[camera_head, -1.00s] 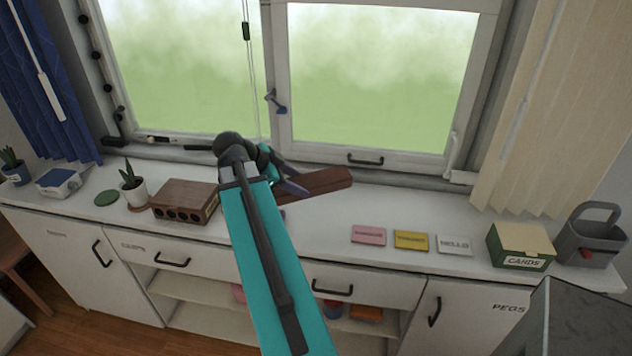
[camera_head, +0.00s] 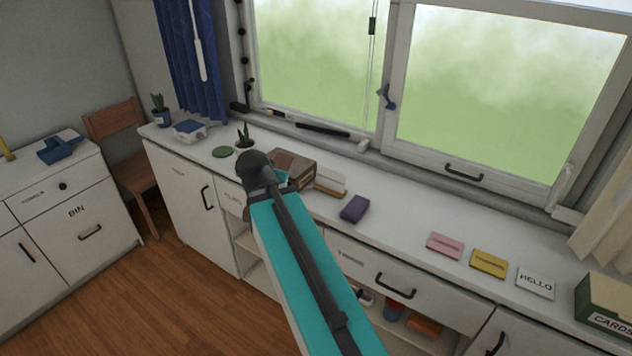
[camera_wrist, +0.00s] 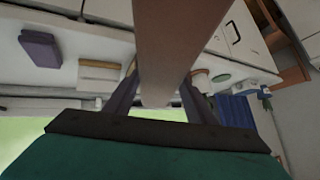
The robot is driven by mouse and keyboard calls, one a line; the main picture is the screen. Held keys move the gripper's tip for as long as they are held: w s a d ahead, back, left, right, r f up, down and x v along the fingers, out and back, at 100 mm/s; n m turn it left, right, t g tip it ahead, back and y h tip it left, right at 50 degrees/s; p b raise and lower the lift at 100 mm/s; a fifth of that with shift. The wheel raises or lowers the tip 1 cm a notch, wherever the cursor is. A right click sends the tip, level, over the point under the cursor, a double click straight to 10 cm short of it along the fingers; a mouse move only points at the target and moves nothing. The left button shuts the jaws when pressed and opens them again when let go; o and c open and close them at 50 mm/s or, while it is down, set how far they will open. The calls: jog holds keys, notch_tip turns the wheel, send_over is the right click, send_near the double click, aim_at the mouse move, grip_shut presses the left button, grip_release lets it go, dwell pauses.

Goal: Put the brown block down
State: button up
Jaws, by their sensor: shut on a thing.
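The brown block (camera_wrist: 172,45) is a long plain bar. In the wrist view it runs from between the fingers up past the top edge of the picture. My gripper (camera_wrist: 160,85) is shut on it, one dark finger on each side. In the head view my arm hides the fingers and most or all of the block; the wrist end is above the left part of the white counter (camera_head: 400,225). Whether the block touches anything cannot be told.
A brown box (camera_head: 295,163), a tan and white block (camera_head: 331,183) and a purple block (camera_head: 354,208) stand near my wrist. Pink (camera_head: 445,245), yellow (camera_head: 488,263) and white (camera_head: 535,283) cards lie to the right. A green disc (camera_head: 222,152) and plants are at left.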

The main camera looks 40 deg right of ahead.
jog(key=w+a+f+n+y+b, duration=0.1)
jog(key=w+a+n+b, duration=0.1)
jog(key=a, duration=0.4)
jog(key=w+a+f+n+t+y+b, duration=0.1)
jog(key=a+f+n+y+b, duration=0.1)
jog(key=a, duration=0.5)
jog(key=w+a+f+n+y+b, duration=0.1)
jog(key=w+a+n+y+b, duration=0.1)
jog(key=a, duration=0.4)
jog(key=shift+w+a+f+n+t+b, duration=0.35)
jog(key=shift+a+n+t+b, duration=0.1)
jog(key=shift+n, duration=0.25)
